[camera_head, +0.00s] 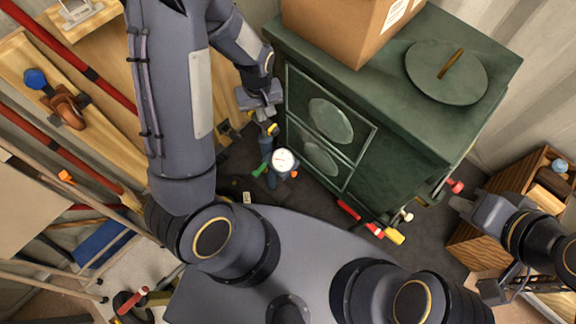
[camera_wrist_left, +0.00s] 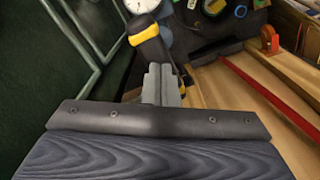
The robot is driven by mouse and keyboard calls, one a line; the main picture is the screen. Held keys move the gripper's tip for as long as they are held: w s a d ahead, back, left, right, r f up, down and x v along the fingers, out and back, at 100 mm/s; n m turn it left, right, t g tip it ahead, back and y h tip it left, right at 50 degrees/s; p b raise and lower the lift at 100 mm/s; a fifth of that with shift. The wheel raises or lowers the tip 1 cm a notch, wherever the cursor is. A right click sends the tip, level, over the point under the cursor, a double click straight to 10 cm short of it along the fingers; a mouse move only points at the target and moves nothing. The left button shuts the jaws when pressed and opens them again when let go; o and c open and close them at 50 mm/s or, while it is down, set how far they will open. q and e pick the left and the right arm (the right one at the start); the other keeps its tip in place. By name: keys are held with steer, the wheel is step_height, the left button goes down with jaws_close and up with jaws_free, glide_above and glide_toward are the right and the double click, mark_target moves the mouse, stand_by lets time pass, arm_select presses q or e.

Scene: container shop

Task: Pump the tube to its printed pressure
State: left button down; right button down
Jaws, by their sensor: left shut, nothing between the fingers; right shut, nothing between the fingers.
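A pump with a round white-faced gauge (camera_head: 283,160) stands on the dark floor beside the green cabinet; its gauge also shows at the top of the left wrist view (camera_wrist_left: 141,4). A black-and-yellow part, seemingly the pump's handle (camera_wrist_left: 147,34), lies just beyond my left fingers. My left gripper (camera_head: 268,122) is shut and empty, close to this handle; I cannot tell whether they touch. My right gripper (camera_head: 458,204) is shut and empty at the right, far from the pump. The tube is not clearly recognisable; the gauge reading and any printed pressure are too small to read.
The green cabinet (camera_head: 390,150) bears a cardboard box (camera_head: 340,25) and a round green lid (camera_head: 446,72). Red and yellow handles (camera_head: 372,228) lie at its foot. A wooden crate (camera_head: 520,185) stands at right. Wooden boards and red bars (camera_head: 85,75) crowd the left.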

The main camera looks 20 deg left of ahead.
arm_select(q)
step_height(320, 180, down, 4)
steer(key=shift+r+b, duration=0.2)
steer(key=shift+b, duration=0.95)
step_height(320, 180, up, 6)
steer(key=p, duration=0.5)
steer(key=shift+f, duration=0.1)
step_height(320, 180, down, 6)
steer(key=b, duration=0.4)
steer(key=shift+r, duration=0.35)
step_height(320, 180, up, 6)
steer(key=p, duration=0.5)
steer(key=shift+f, duration=0.25)
stand_by(0.4)
